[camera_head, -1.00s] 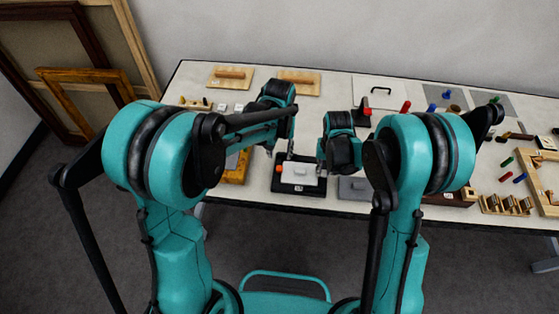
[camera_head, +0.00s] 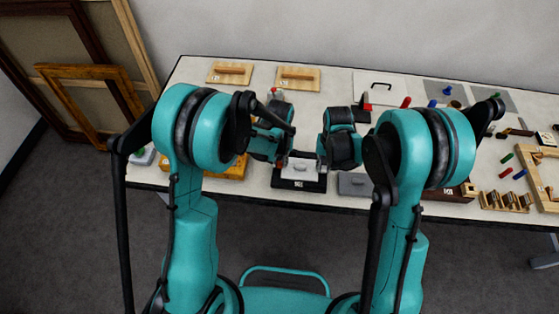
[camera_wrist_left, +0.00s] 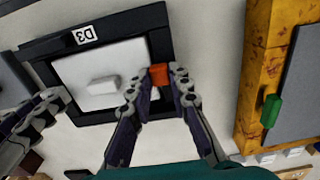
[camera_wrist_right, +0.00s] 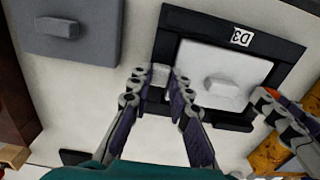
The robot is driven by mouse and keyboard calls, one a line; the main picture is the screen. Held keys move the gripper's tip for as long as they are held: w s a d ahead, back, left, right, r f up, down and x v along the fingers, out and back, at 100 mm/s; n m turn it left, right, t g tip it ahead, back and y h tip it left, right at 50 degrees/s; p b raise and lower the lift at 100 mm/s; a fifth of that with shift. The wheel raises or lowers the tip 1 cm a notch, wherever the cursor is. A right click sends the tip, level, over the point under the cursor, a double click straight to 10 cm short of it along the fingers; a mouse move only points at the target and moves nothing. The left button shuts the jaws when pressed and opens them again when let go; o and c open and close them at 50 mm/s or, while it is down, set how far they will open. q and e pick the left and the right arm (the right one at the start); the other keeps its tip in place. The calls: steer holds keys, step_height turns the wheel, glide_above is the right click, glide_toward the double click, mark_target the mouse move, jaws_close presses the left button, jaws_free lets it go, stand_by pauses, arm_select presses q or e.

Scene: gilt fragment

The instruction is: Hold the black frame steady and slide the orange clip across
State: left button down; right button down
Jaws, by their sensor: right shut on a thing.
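The black frame (camera_head: 300,184), labelled D3, lies flat on the table around a pale panel with a raised block (camera_wrist_left: 102,86). It also shows in both wrist views (camera_wrist_left: 58,47) (camera_wrist_right: 205,22). The orange clip (camera_wrist_left: 159,75) is at the frame's side in the left wrist view. My left gripper (camera_wrist_left: 158,82) is open, with its fingertips on either side of the clip; contact is unclear. My right gripper (camera_wrist_right: 161,78) is shut on the opposite side of the black frame. The clip is mostly hidden by my left gripper in the head view.
A mottled yellow frame (camera_wrist_left: 259,60) with a green clip (camera_wrist_left: 271,110) lies beside the black frame. A grey block (camera_wrist_right: 70,42) lies on its other side. Wooden boards (camera_head: 298,79) lie at the back. Pegs and wooden holders (camera_head: 505,201) occupy the right.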

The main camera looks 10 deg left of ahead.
mark_target(281, 164)
arm_select(q)
steer(key=shift+d, duration=0.3)
steer(key=c, duration=1.4)
jaws_free()
step_height(281, 164, up, 12)
arm_select(e)
steer(key=c, duration=1.3)
jaws_free()
steer(key=shift+c, duration=0.2)
